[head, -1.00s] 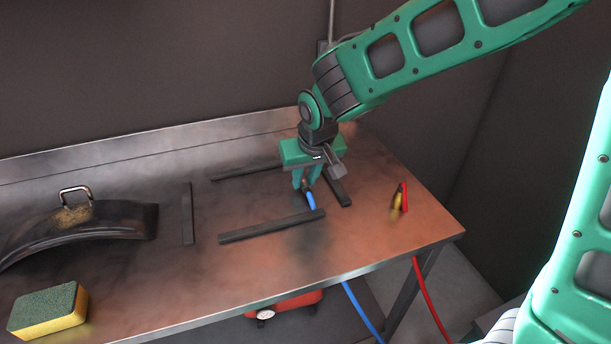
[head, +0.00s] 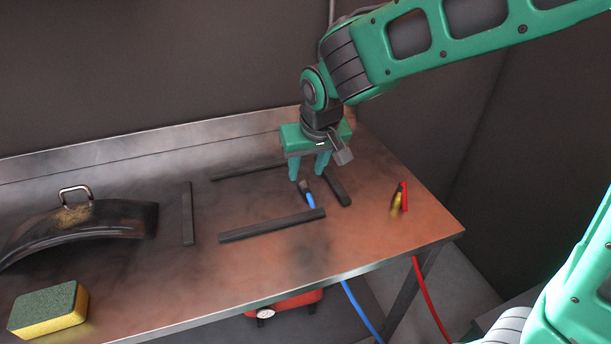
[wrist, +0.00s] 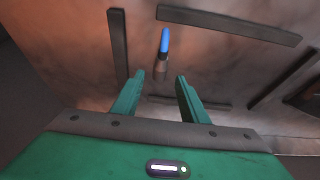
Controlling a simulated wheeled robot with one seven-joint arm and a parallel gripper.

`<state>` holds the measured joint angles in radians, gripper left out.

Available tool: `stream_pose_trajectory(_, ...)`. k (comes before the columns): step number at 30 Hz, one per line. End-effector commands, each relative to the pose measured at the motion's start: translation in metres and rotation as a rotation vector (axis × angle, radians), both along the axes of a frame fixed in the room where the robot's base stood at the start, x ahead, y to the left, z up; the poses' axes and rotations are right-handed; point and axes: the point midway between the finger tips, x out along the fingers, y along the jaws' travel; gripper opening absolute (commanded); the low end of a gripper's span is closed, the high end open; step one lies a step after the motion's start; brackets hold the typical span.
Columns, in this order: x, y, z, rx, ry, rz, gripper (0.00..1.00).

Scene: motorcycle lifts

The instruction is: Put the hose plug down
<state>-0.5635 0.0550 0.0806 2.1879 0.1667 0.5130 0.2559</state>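The hose plug (head: 308,194) has a dark metal end and a blue sleeve. It lies on the metal bench (head: 380,240), inside the area framed by dark strips, close to the right-hand strip. In the wrist view the hose plug (wrist: 163,52) shows beyond and between the fingertips, blue end away from me. My gripper (head: 308,172) is open and empty, just above and behind the plug. In the wrist view my gripper (wrist: 160,78) has its two green fingers apart with nothing between them.
Dark strips (head: 272,225) border the area around the plug. A curved dark fender (head: 100,225) with a handle and a yellow-green sponge (head: 48,310) are at left. A red and yellow item (head: 400,198) stands at right. Blue (head: 360,310) and red hoses (head: 432,300) hang below the bench edge.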

Motion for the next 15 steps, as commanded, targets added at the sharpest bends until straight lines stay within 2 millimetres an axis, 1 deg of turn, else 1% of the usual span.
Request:
stream_pose_trajectory(1, -0.003, -0.001, 0.013, 0.003, -0.005, 0.001, 0.4)
stream_pose_trajectory(6, -0.016, -0.005, 0.044, 0.003, -0.004, -0.001, 0.4)
stream_pose_trajectory(12, -0.026, -0.007, 0.068, 0.001, -0.003, 0.001, 0.4)
stream_pose_trajectory(15, -0.029, -0.008, 0.075, 0.001, -0.001, 0.001, 0.4)
